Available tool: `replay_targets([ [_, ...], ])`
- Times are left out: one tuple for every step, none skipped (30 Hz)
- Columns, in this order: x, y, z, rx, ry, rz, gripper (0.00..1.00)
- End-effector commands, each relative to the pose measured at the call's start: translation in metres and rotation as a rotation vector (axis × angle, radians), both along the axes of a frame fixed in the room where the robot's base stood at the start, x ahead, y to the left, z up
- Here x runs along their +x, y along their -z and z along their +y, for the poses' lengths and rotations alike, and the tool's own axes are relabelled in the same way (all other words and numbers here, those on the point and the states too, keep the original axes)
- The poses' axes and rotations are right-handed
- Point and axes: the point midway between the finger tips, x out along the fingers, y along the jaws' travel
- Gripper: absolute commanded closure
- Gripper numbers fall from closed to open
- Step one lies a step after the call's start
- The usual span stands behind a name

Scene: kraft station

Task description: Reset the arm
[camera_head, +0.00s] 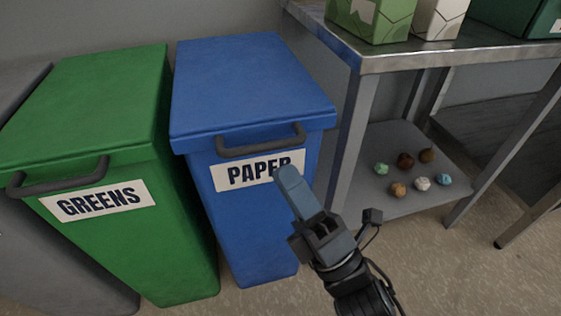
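My gripper (289,184) is in front of the blue bin (246,84) and covers the end of its PAPER label. It points up and to the left. Only one blue-grey finger shows clearly, so the gap between the fingers is hidden. No held object is visible. My arm comes in from the bottom edge, right of centre. I cannot tell whether the gripper touches the bin.
A green bin (102,99) labelled GREENS stands left of the blue one, with a grey bin (50,262) beyond. Their lids are shut. A metal table (461,55) at right carries boxes; its lower shelf (385,207) holds several small balls. Open floor (460,278) lies at lower right.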

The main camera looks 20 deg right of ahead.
Motion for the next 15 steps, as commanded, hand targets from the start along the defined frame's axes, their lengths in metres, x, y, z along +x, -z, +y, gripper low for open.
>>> replay_targets([
  [-0.0004,-0.0007,-0.0001,0.0,0.0,-0.001,0.75],
  [-0.0005,-0.0009,0.0,0.0,0.0,-0.002,0.75],
  [-0.0004,-0.0014,0.0001,-0.001,-0.001,-0.002,0.75],
  [-0.0005,-0.0016,0.0003,-0.001,-0.001,-0.003,0.75],
  [-0.0005,-0.0018,0.0003,-0.001,-0.001,-0.003,0.75],
  [-0.0005,-0.0022,0.0004,-0.001,-0.001,-0.003,0.75],
  [-0.0005,-0.0023,0.0005,0.0,-0.001,-0.004,0.75],
  [-0.0005,-0.0024,0.0006,0.0,-0.001,-0.004,0.75],
  [-0.0004,-0.0026,0.0006,-0.001,-0.002,-0.004,0.75],
  [-0.0005,-0.0027,0.0006,-0.001,-0.002,-0.004,0.75],
  [-0.0005,-0.0028,0.0008,-0.001,-0.002,-0.005,0.75],
  [-0.0005,-0.0029,0.0008,-0.001,-0.002,-0.005,0.75],
  [-0.0008,-0.0028,0.0007,0.0,-0.002,-0.004,0.75],
  [-0.0016,-0.0022,0.0005,0.004,-0.004,0.0,0.75],
  [-0.0038,-0.0007,-0.0004,0.014,-0.006,0.011,0.75],
])
